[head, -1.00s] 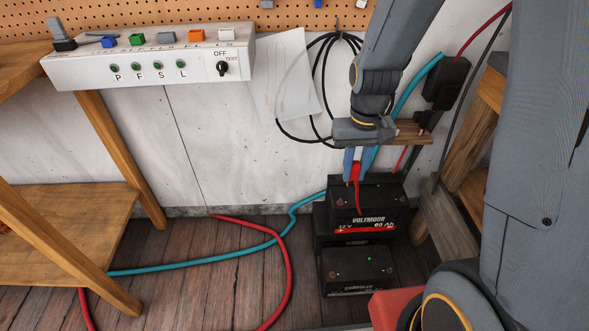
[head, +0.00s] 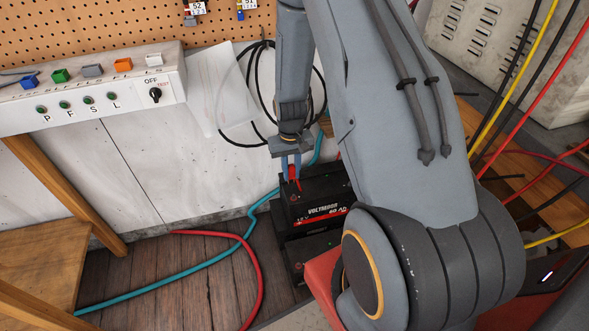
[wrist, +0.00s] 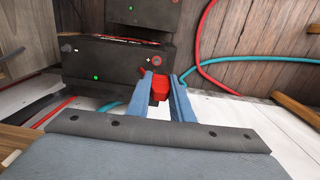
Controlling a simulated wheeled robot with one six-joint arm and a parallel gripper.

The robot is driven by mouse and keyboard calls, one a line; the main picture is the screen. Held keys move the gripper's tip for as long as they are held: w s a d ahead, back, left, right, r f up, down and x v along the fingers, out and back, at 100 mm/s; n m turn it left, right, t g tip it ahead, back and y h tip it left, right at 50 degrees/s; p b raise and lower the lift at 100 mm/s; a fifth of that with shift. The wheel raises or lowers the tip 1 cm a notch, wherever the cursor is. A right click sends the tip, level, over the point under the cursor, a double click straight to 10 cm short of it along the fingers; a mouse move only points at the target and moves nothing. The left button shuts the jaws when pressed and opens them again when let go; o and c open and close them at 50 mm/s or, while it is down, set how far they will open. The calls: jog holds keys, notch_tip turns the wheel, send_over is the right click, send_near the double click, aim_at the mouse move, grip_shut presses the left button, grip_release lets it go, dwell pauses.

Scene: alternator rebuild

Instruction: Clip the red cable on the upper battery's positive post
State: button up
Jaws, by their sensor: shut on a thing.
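The upper battery (head: 318,198) is a black Voltmoor box by the wall. It also shows in the wrist view (wrist: 105,62), with a plus mark and a red-ringed positive post (wrist: 157,61) at its right end. My gripper (head: 291,170) is above the battery's back left part, fingers pointing down. In the wrist view my gripper (wrist: 162,84) is shut on the red cable's clip (wrist: 160,88). The clip sits close to the post in that picture, apparently short of it. I cannot tell whether they touch. The clip's far side is hidden.
The lower battery (head: 308,250) is below the upper one. A red cable (head: 257,265) and a teal hose (head: 190,275) cross the floor to the left. A black cable coil (head: 250,75) hangs on the wall. A switch panel (head: 85,95) stands at left.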

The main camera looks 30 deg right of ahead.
jog(key=shift+d+f, duration=0.45)
jog(key=shift+f, duration=0.15)
jog(key=b, duration=0.4)
send_over(294, 195)
jog(key=shift+f, duration=2.55)
jog(key=shift+f, duration=0.1)
jog(key=shift+f+b, duration=0.45)
jog(key=shift+f, duration=0.65)
jog(key=o, duration=0.8)
jog(key=shift+o, duration=0.2)
notch_tip(294, 195, up, 9)
jog(key=p, duration=0.6)
jog(key=shift+f, duration=0.2)
